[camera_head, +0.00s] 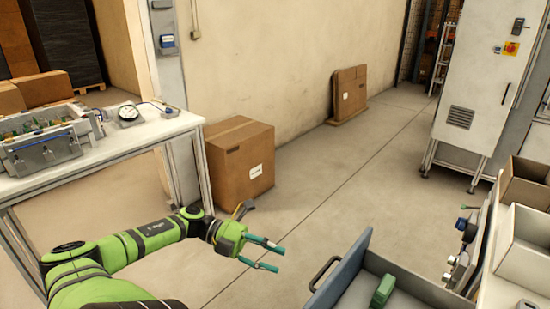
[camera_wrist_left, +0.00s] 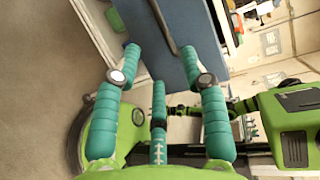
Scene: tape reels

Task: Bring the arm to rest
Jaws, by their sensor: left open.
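My left arm, green with black bands, comes in from the lower left in the head view. Its left gripper (camera_head: 272,255) has teal fingers held apart, with nothing between them. It hangs over open floor, left of the blue-sided drawer (camera_head: 340,268). In the left wrist view the teal fingers of the left gripper (camera_wrist_left: 168,62) are spread, and the blue drawer front (camera_wrist_left: 190,30) shows beyond them. My right gripper is not seen in the head view.
A green object (camera_head: 382,291) lies in the drawer. A white table (camera_head: 110,150) with a gauge (camera_head: 128,113) stands at left. A cardboard box (camera_head: 240,158) sits on the floor, and a white cabinet (camera_head: 480,85) stands at the back right. The middle floor is clear.

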